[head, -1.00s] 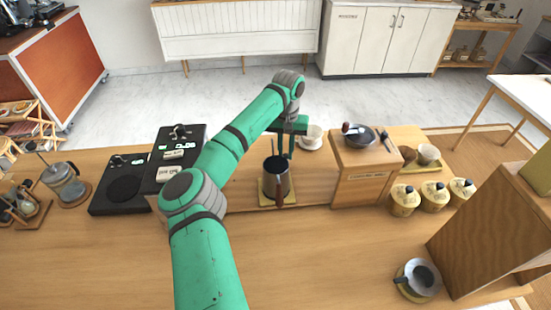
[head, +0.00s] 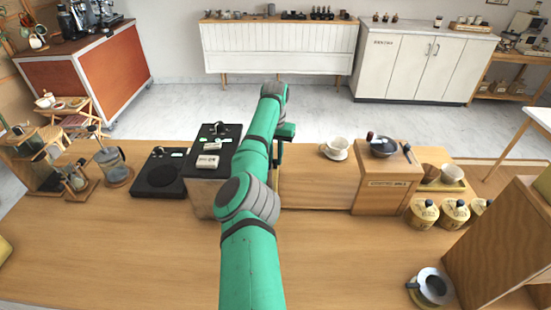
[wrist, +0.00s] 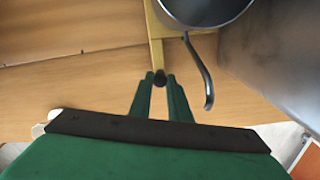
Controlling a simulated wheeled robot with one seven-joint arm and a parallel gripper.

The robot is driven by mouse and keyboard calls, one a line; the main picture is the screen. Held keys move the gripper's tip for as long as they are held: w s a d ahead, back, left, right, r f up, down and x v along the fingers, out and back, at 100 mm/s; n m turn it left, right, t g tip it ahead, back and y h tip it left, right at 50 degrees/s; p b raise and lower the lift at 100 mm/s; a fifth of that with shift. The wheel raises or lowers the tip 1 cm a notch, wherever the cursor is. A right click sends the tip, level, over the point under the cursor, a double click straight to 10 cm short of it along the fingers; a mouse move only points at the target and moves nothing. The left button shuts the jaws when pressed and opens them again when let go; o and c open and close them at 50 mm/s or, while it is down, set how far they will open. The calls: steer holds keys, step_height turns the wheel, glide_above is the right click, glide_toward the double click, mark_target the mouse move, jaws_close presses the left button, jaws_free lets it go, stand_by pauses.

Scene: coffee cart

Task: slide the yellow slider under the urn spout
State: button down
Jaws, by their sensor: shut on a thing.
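A metal pot (wrist: 205,8) with a curved handle stands over the slider, close to a grey metal wall (wrist: 270,65) on the right. The grey, black-topped machine (head: 205,190), which appears to be the urn, stands just left of the arm. Its spout is not visible.
Right of my arm, the low wooden platform (head: 315,185) is clear up to a white cup (head: 336,147) and a wooden box (head: 388,190). A black scale (head: 158,175) stands left of the machine. The counter front (head: 350,260) is largely free.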

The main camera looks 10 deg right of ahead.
steer(key=shift+w+a, duration=0.1)
steer(key=shift+a, duration=0.3)
steer(key=c, duration=1.9)
jaws_free()
steer(key=shift+c, duration=0.2)
steer(key=shift+d, duration=0.2)
steer(key=shift+r, duration=0.25)
step_height(320, 180, up, 10)
steer(key=shift+r, duration=0.2)
